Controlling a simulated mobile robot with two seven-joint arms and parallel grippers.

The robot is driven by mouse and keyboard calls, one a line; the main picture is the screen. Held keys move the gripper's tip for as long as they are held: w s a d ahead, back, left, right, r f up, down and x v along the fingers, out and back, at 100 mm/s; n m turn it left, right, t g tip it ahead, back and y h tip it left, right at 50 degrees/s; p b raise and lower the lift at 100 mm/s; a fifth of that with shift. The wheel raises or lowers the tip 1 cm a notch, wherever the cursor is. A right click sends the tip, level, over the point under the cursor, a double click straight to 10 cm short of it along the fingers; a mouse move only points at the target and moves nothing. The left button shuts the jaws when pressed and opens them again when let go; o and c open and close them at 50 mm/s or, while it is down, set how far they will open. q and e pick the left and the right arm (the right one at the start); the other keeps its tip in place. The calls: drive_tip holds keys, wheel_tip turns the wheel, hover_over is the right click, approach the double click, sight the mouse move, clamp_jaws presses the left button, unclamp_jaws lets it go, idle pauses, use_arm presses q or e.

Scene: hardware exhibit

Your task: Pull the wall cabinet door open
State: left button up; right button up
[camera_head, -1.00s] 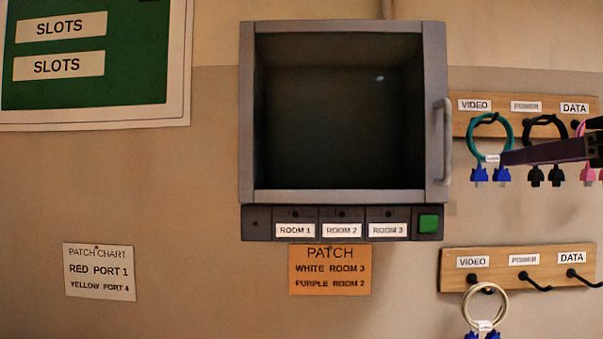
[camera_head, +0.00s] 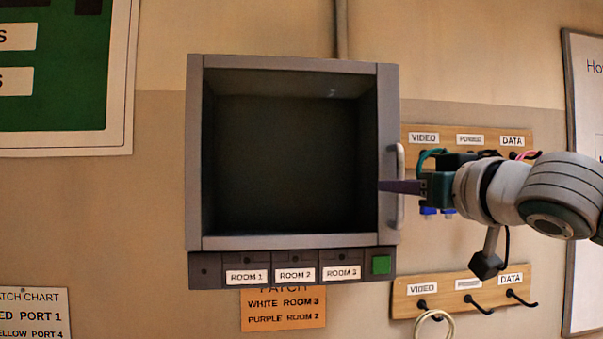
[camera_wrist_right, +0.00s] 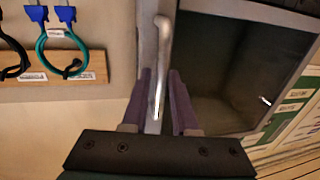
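The grey-framed wall cabinet (camera_head: 292,242) hangs in the middle of the head view, its dark inside showing through the front. Its door looks shut. The upright silver handle (camera_head: 399,215) is on the door's right side; it also shows in the right wrist view (camera_wrist_right: 163,45). My right gripper (camera_head: 388,186) is at the handle's mid-height, coming from the right. In the right wrist view its two purple fingers (camera_wrist_right: 160,95) stand apart, one on each side of the handle, with gaps visible, so it looks open around the bar. My left gripper is not in view.
Right of the cabinet are an upper hook board (camera_head: 440,137) with hanging cables, partly behind my right arm, and a lower hook board (camera_head: 450,292). A room-label strip with a green square (camera_head: 381,264) runs below the cabinet. A paper note (camera_head: 283,315) hangs underneath.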

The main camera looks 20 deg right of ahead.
drive_tip(key=shift+w, duration=0.2)
clamp_jaws()
idle(1.4)
